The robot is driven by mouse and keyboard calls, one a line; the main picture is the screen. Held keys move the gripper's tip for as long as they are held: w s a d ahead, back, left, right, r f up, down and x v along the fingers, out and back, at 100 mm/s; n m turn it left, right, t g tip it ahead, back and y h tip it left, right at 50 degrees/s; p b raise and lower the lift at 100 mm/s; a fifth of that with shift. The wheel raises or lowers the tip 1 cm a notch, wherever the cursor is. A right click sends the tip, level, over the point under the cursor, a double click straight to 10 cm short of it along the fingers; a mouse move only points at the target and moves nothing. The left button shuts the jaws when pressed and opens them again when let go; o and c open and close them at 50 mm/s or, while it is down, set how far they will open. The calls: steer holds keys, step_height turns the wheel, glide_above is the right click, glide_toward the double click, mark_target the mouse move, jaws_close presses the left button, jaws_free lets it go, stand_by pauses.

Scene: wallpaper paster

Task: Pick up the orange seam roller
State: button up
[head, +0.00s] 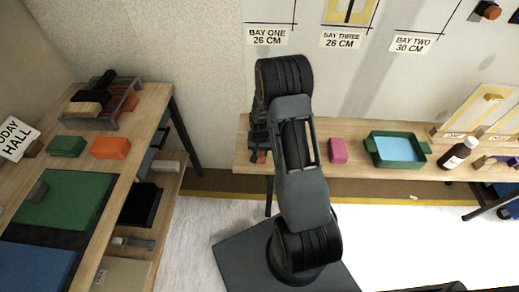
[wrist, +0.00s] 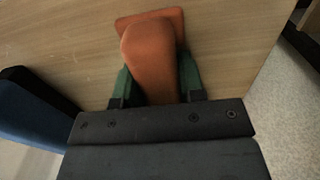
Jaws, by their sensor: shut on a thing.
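The orange seam roller (wrist: 152,60) is in the middle of the wrist view, a rounded orange body with a flat, squarish orange part at its far end. My gripper (wrist: 155,88) is shut on it, one green-tinted finger on each side. Its near end is hidden by the gripper body. Wood tabletop shows around and behind it; I cannot tell whether it touches the wood. In the head view, a small orange piece (head: 261,157) shows below my dark gripper (head: 258,140) at the left end of the back table. My arm hides much there.
A dark blue object (wrist: 35,115) lies left of my gripper. The left bench holds an orange block (head: 110,147) and a green block (head: 67,146).

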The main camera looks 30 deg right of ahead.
steer(key=shift+c, duration=0.8)
steer(key=shift+r+p, duration=0.35)
steer(key=shift+r, duration=0.15)
step_height(320, 180, up, 3)
steer(key=shift+w+f, duration=0.1)
steer(key=s+r, duration=0.1)
steer(key=r, duration=0.1)
steer(key=s+r+p, duration=0.1)
steer(key=s, duration=0.1)
steer(key=s+a+r, duration=0.1)
steer(key=r, duration=0.1)
steer(key=shift+s+r, duration=0.3)
steer(key=s+a+r+p, duration=0.1)
steer(key=s+r, duration=0.3)
steer(key=s, duration=0.5)
steer(key=shift+s+a, duration=0.15)
steer(key=shift+a, duration=0.25)
